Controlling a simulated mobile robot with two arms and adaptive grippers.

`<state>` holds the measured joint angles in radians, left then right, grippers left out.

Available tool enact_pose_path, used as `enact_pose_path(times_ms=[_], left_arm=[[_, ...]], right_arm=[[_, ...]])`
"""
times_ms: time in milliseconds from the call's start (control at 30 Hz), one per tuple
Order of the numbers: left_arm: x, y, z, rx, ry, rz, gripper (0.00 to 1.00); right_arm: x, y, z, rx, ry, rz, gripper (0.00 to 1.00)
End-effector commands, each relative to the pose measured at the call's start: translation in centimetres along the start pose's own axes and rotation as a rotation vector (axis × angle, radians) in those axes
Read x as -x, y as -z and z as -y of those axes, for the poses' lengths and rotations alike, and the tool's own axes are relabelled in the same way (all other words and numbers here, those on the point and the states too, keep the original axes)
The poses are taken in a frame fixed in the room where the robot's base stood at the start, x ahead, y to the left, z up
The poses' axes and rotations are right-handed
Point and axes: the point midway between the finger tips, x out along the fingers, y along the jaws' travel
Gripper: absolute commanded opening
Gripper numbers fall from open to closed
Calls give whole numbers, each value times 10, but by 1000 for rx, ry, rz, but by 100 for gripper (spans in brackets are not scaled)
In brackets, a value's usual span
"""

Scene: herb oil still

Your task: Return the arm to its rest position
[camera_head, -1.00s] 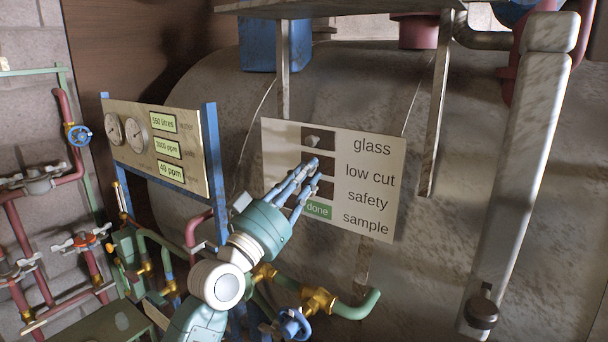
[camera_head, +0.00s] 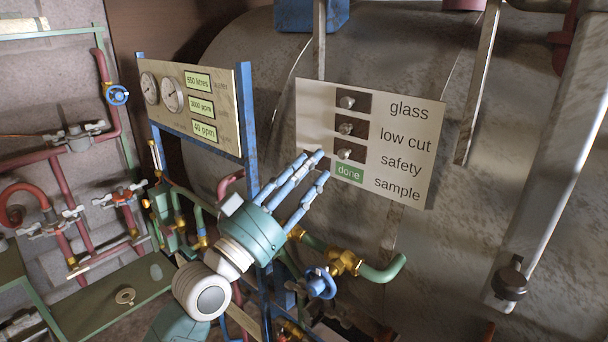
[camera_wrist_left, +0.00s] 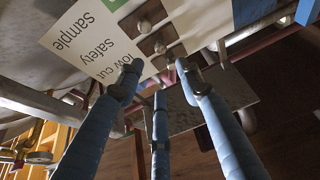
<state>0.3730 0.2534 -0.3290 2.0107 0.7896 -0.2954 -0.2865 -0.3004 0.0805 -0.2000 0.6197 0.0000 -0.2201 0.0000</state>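My left gripper (camera_head: 318,165) reaches up in front of the lower left part of a pale switch panel (camera_head: 420,125). Its blue fingers are spread apart with nothing between them, so it is open and empty. The panel has three knobbed switches beside the words glass, low cut and safety, and a green "done" label beside sample. The fingertips are close to the safety switch (camera_head: 344,154); I cannot tell the gap in depth. In the left wrist view, the panel (camera_wrist_left: 85,40) shows beyond the spread fingers (camera_wrist_left: 158,85). My right gripper is out of view.
A large metal tank (camera_head: 450,220) stands behind the panel. A gauge board (camera_head: 210,110) on a blue frame is left of my arm. A blue-handled valve (camera_head: 320,284) and a green pipe (camera_head: 385,270) sit just below and right of my gripper. Red pipes (camera_head: 75,210) fill the left.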

Motion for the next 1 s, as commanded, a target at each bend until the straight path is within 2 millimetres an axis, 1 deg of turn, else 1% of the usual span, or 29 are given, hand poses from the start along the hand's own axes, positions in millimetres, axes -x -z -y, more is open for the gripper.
enact_pose_path(times_ms=[33, 133, 467, 567, 667, 767, 800, 867, 900, 967, 1000], left_arm=[[6, -1, 0, 0, 0, 2, 37], [13, 0, 0, 1, -1, 1, 37], [15, 0, -1, 2, -1, 0, 37], [19, -9, -2, 3, 0, 25, 37], [35, -41, -8, 8, 6, 119, 37], [68, -94, -17, 15, 23, 286, 37], [86, -118, -20, 21, 35, 367, 37], [118, -153, -24, 29, 58, 493, 37], [140, -174, -27, 37, 76, 576, 37], [176, -202, -30, 48, 106, 699, 37], [202, -218, -32, 57, 130, 781, 37]], right_arm=[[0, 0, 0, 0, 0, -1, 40], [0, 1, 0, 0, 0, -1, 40], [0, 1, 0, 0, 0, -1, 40], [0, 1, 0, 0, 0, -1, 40], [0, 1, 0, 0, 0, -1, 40], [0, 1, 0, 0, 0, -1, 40], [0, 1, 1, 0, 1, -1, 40], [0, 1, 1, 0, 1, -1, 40], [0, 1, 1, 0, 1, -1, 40], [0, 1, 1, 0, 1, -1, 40], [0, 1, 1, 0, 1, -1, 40]])
